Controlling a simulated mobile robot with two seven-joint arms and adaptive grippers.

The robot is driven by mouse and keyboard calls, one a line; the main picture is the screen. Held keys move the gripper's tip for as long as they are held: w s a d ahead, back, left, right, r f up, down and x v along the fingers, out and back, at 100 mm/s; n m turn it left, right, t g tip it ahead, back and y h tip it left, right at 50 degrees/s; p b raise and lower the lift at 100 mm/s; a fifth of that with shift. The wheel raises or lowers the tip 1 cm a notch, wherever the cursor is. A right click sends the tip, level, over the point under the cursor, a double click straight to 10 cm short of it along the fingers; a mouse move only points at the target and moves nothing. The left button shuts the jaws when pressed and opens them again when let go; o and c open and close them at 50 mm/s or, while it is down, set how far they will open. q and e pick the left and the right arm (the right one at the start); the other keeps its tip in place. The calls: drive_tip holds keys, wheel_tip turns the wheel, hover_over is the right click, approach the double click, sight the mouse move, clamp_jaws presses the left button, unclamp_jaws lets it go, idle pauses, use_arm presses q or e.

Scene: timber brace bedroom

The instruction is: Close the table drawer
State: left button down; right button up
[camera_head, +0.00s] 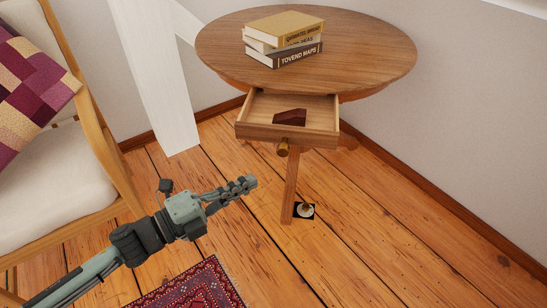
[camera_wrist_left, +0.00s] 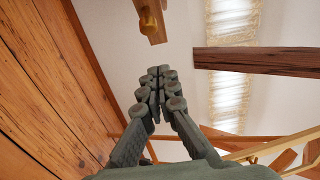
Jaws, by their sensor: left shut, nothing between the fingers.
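The round wooden table (camera_head: 350,45) stands against the wall in the head view. Its drawer (camera_head: 247,130) is pulled open toward me, with a round wooden knob (camera_head: 282,149) on its front. A dark reddish-brown object (camera_head: 290,116) lies inside the drawer. My left gripper (camera_head: 250,183) is shut and empty, in front of the drawer, below and to the left of the knob, apart from it. In the left wrist view the shut fingers (camera_wrist_left: 160,78) show in the middle, and the knob (camera_wrist_left: 149,24) is at the top edge. My right gripper is not in view.
Several stacked books (camera_head: 284,40) lie on the tabletop. A chair (camera_head: 60,170) with a cushion is at the left, a white timber brace (camera_head: 155,75) behind it. A red patterned rug (camera_head: 195,285) lies at the bottom. A small dark and white item (camera_head: 304,211) sits by the table leg.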

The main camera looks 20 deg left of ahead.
use_arm(q)
drive_tip(key=w+d+p, duration=0.1)
drive_tip(key=w+d, duration=0.2)
drive_tip(key=w, duration=0.6)
drive_tip(key=shift+d, duration=0.4)
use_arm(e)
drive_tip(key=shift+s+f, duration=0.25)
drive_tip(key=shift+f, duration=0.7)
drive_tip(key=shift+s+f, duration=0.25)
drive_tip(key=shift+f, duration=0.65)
use_arm(q)
drive_tip(key=shift+w+a, duration=0.1)
drive_tip(key=shift+w, duration=0.1)
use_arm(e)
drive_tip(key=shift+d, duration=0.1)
